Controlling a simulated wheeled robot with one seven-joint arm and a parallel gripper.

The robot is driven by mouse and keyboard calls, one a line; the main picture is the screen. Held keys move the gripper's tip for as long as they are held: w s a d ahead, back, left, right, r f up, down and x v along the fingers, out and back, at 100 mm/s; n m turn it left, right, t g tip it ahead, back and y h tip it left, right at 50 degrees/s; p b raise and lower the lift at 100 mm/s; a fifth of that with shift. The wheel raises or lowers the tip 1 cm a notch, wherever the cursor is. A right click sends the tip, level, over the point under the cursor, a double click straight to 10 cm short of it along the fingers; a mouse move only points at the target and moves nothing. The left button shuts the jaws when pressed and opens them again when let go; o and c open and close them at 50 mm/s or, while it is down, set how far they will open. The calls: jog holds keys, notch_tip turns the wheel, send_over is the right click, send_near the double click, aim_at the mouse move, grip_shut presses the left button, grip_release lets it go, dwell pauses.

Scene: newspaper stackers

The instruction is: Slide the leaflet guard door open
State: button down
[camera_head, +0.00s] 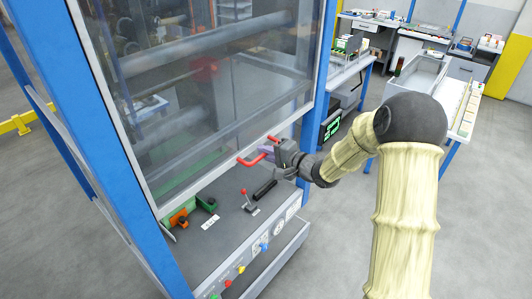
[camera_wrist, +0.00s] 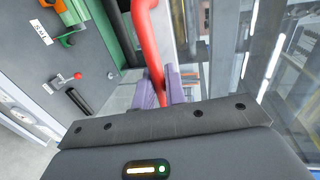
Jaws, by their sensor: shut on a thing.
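The guard door (camera_head: 220,95) is a large clear panel in a grey frame, set between blue posts. Its lower edge hangs above the machine's grey deck, leaving a gap below. A red handle (camera_head: 256,157) sticks out from the lower frame, and it also shows in the wrist view (camera_wrist: 148,35). My gripper (camera_head: 287,158) is at the right part of the handle. In the wrist view its purple fingers (camera_wrist: 160,90) are shut on the red bar, one on each side. Part of the bar between the fingers is hidden by my gripper's body.
A red-knobbed lever (camera_head: 246,200) and a black bar (camera_head: 265,189) stand on the deck below my gripper. Green and orange clamps (camera_head: 180,217) sit at left. Buttons line the front panel (camera_head: 240,269). Benches (camera_head: 425,75) stand at back right; the right floor is clear.

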jog(key=c, duration=1.6)
grip_release()
jog(key=shift+o, duration=0.2)
jog(key=shift+d, duration=0.1)
jog(key=b+v, duration=0.4)
jog(key=v, duration=1.3)
jog(key=shift+d, duration=0.15)
